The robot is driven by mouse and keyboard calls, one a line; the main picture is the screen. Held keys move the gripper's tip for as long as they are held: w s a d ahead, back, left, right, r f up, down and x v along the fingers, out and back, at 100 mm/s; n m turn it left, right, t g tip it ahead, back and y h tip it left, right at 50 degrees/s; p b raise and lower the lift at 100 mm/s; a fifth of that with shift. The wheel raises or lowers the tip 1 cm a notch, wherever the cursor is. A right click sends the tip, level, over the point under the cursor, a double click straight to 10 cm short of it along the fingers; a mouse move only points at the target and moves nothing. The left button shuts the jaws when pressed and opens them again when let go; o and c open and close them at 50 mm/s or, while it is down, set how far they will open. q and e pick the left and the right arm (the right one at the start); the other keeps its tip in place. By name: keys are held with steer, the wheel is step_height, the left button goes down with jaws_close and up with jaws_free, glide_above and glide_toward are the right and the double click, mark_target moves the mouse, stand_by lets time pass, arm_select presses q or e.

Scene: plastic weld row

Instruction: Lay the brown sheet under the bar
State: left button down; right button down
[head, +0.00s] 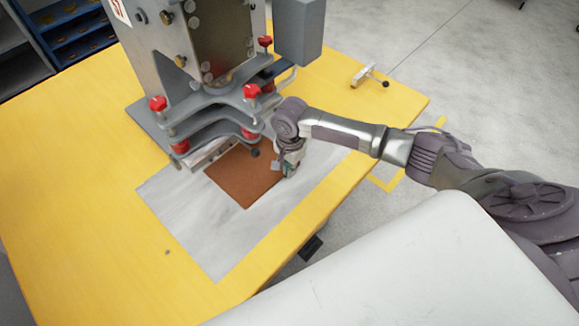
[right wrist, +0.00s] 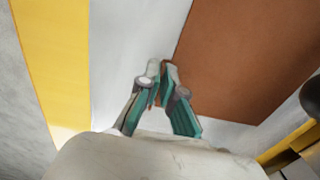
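The brown sheet (head: 243,177) lies flat on the grey plate (head: 190,215) in front of the machine. Its far left edge is close to the bar (head: 208,155) at the machine's foot; whether it passes beneath the bar is hard to tell. My right gripper (head: 288,170) points down at the sheet's right edge. In the right wrist view its fingertips (right wrist: 160,68) are together beside the edge of the brown sheet (right wrist: 240,60), with nothing seen between them. Whether they touch the sheet is unclear. My left gripper is not in view.
The grey machine with red knobs (head: 251,90) stands on the yellow table (head: 70,190). A small metal part with a black-knobbed rod (head: 368,76) lies at the table's far right. The plate's front is clear. Blue shelves (head: 75,30) stand behind.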

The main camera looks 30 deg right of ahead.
steer(key=c, duration=1.2)
jaws_free()
steer(key=shift+c, duration=0.2)
steer(key=shift+r+p, duration=1.65)
steer(key=shift+p, duration=0.9)
steer(key=s+p, duration=0.1)
steer(key=p, duration=0.1)
steer(key=s+d+p, duration=0.1)
steer(key=s+p, duration=0.1)
steer(key=s+r+p, duration=0.1)
steer(key=s+p, duration=0.1)
steer(key=shift+d+r, duration=0.1)
steer(key=shift+d, duration=0.25)
steer(key=s+p, duration=0.2)
steer(key=shift+d+r+p, duration=0.1)
steer(key=shift+d+p, duration=0.2)
steer(key=shift+d, duration=0.05)
steer(key=shift+s+d, duration=0.1)
steer(key=shift+s, duration=0.2)
